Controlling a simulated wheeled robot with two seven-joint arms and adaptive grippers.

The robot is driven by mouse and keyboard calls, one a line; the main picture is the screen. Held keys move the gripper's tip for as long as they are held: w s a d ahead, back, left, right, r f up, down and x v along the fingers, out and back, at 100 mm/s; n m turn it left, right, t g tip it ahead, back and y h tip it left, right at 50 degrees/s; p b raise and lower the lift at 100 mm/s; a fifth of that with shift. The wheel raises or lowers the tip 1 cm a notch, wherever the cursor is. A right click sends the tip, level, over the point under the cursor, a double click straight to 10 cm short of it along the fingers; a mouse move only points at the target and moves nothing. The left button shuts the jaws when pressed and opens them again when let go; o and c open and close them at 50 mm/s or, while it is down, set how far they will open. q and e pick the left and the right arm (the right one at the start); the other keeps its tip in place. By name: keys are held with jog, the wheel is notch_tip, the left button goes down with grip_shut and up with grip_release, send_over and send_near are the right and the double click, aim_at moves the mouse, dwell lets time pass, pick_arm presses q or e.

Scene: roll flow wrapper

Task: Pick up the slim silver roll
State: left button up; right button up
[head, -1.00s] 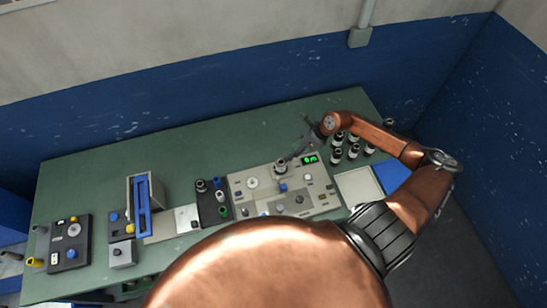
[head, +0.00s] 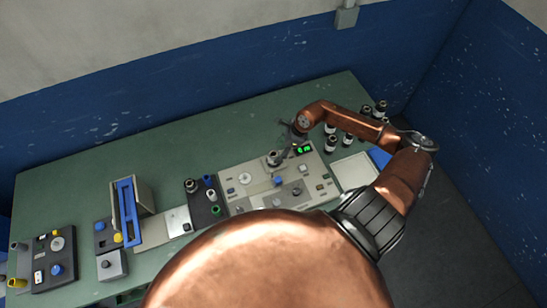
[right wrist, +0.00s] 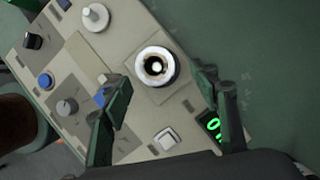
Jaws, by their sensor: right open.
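A short upright roll (head: 273,158) with a greyish side and pale top stands on the beige control panel. I take it for the slim silver roll. In the right wrist view this roll (right wrist: 145,62) shows from above as a pale ring around a dark core. My right gripper (head: 287,147) is beside and above it, in from the upper right. In the right wrist view the open fingers (right wrist: 164,88) are spread, with the roll just beyond and between their tips. No contact shows. My left gripper is not in view.
The panel (head: 240,200) carries knobs, buttons and a green display (head: 303,149). Several dark and white rolls (head: 347,139) stand at the right. A dark tray (head: 201,212) holds small rolls at left of the panel. A blue-framed device (head: 127,213) stands further left. The back of the green table (head: 180,135) is clear.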

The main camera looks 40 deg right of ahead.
aim_at(275, 155)
jog(key=x, duration=0.2)
jog(key=p+x, duration=0.1)
jog(key=x, duration=0.1)
jog(key=shift+a, duration=0.3)
jog(key=shift+w+a+f, duration=0.1)
jog(key=shift+f, duration=0.45)
jog(key=shift+c, duration=0.7)
jog(key=c, duration=1.1)
jog(key=shift+c, duration=0.3)
jog(key=shift+r, duration=0.15)
